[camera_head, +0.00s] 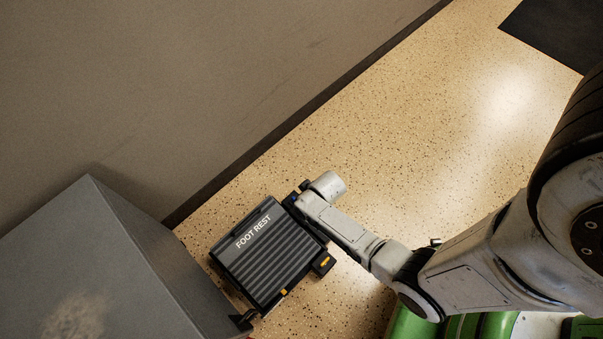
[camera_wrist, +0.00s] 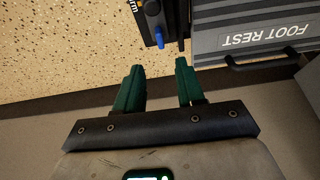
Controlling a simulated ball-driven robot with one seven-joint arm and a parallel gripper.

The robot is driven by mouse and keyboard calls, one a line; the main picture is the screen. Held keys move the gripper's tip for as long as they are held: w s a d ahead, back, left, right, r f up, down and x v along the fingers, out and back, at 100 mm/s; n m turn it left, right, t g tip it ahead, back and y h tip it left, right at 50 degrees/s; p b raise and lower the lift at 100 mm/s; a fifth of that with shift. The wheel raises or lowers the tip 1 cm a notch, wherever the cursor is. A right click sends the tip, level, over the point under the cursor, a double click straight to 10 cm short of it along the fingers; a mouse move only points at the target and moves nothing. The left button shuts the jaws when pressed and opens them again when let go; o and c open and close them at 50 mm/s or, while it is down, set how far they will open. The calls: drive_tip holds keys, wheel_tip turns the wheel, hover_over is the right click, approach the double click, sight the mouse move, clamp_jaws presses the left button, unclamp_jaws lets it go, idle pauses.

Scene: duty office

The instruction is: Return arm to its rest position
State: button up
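My gripper (camera_wrist: 159,64) shows in the wrist view with two green fingers spread apart. The gap between them is empty, with speckled floor behind it. The fingertips are near the dark foot rest (camera_wrist: 265,33) but do not visibly hold it. In the head view my arm reaches from the right to the upper right side of the ribbed foot rest (camera_head: 265,255). The fingers cannot be made out in that view. A blue knob (camera_wrist: 152,9) on a dark part shows just beyond the fingertips in the wrist view.
A grey cabinet (camera_head: 75,260) stands at the lower left, close to the foot rest. A grey wall (camera_head: 190,90) with a dark baseboard runs along the upper left. A dark mat (camera_head: 560,30) lies at the upper right. Speckled floor (camera_head: 400,130) between wall and arm is clear.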

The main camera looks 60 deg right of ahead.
idle(0.3)
drive_tip(key=s+a+r+n+g, duration=0.1)
drive_tip(key=s+a+r, duration=0.2)
drive_tip(key=r, duration=0.5)
drive_tip(key=s+a+r+n+g+y, duration=0.1)
drive_tip(key=s+a+r, duration=0.2)
drive_tip(key=r, duration=0.5)
drive_tip(key=s+a+r+n+g, duration=0.1)
drive_tip(key=s+a+r, duration=0.2)
drive_tip(key=r, duration=0.5)
wheel_tip(320, 180, up, 27)
drive_tip(key=p, duration=2.6)
drive_tip(key=shift+s+a, duration=0.15)
drive_tip(key=shift+s, duration=0.05)
